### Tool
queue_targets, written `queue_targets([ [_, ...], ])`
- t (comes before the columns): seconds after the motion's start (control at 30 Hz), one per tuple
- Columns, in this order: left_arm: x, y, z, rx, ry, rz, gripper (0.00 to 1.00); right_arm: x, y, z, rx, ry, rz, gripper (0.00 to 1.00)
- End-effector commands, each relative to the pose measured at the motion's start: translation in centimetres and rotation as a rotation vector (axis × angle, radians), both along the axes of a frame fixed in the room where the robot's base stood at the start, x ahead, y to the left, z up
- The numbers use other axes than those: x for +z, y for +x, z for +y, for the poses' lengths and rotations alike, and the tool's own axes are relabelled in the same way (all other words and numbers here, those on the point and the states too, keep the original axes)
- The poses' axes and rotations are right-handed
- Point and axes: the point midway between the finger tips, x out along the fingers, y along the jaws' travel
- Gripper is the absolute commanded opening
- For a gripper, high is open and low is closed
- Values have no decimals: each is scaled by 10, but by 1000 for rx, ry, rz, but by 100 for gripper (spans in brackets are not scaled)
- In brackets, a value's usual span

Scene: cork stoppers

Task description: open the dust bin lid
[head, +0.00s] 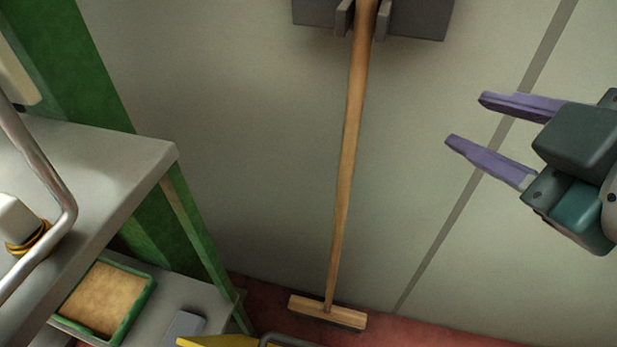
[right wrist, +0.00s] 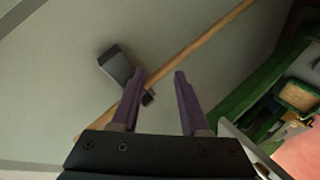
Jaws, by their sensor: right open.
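No dust bin or lid can be made out for certain in either view. A yellow edge (head: 218,341) with a grey curved bar beside it shows at the bottom of the head view, mostly cut off, and I cannot tell what it belongs to. My right gripper (head: 465,118) is open and empty at the right of the head view, its purple fingers pointing left in front of the pale wall. In the right wrist view its two fingers (right wrist: 160,73) are apart with nothing between them. My left gripper is not in view.
A wooden broom (head: 345,180) hangs from a grey wall holder (head: 420,18), its head near the red floor (head: 430,333). A green-framed grey bench (head: 115,155) stands left, with a green-rimmed tray (head: 143,300) on its lower shelf. The wall between broom and gripper is clear.

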Motion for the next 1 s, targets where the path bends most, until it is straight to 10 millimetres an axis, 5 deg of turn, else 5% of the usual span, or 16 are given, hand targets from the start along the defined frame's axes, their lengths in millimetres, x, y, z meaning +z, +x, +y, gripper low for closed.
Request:
queue_targets([
  [0.03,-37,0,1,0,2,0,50,-24,11,8,78,-71,-90,45],
  [0.23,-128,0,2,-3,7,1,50,-61,26,62,505,-436,-543,45],
  [0.4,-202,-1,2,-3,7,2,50,-131,-6,98,926,-749,-887,45],
  [0.5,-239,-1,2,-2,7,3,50,-183,-33,100,1171,-893,-1040,45],
  [0.7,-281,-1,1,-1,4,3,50,-257,-75,79,1530,-1031,-1201,45],
  [0.87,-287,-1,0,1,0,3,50,-273,-88,72,1630,-1048,-1238,45],
  [1.0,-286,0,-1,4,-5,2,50,-275,-88,88,1636,-1044,-1246,45],
])
